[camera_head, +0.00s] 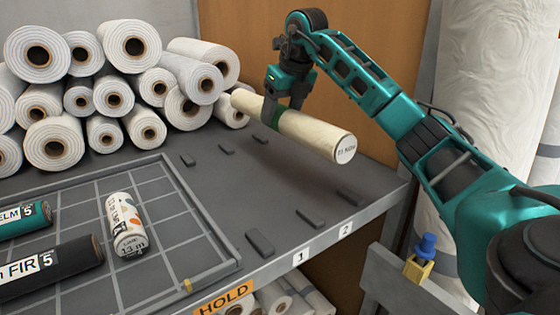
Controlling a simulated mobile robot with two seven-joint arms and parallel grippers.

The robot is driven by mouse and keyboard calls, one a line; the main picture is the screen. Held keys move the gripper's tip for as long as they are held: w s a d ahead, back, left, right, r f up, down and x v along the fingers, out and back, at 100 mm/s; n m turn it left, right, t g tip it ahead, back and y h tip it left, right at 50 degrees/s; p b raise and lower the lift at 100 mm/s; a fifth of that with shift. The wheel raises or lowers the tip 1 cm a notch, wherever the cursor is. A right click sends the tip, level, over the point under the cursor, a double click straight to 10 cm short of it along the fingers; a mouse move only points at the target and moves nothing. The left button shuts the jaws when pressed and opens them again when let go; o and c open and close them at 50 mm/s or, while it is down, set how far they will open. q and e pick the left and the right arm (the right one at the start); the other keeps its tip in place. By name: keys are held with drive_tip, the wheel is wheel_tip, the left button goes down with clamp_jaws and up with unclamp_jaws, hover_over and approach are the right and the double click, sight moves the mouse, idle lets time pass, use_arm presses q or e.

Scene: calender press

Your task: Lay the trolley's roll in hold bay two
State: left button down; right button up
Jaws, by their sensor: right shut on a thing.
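A cream roll (312,134) with a green band and small dark print on its near end hangs in the air, roughly level. My right gripper (284,98) is shut on it from above, near its middle. The roll is over the back right part of the grey hold shelf (235,185), clear of its surface. Hold bay two (328,200) is marked by the "2" label (346,229) on the front edge and lies between low dark blocks. It looks empty. My left gripper is not in view.
Bay one (262,205), left of bay two, is empty. A ridged grid tray (175,262) holds several printed rolls at left. White rolls (105,100) are stacked behind. An orange-brown panel (235,30) stands behind the shelf. A large wrapped roll (490,90) stands at right.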

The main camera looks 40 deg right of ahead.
sight(295, 111)
wheel_tip(295, 111, down, 11)
drive_tip(key=shift+r+b, duration=0.1)
drive_tip(key=shift+b, duration=0.8)
drive_tip(key=o, duration=1.4)
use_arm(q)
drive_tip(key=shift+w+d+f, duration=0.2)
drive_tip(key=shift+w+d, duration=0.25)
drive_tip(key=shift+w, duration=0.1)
use_arm(e)
drive_tip(key=p+v, duration=0.1)
drive_tip(key=v, duration=1)
drive_tip(key=shift+p, duration=0.3)
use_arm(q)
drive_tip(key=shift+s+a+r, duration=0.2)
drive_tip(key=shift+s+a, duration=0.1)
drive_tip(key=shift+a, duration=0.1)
use_arm(e)
drive_tip(key=shift+s+r, duration=0.2)
drive_tip(key=shift+r, duration=0.2)
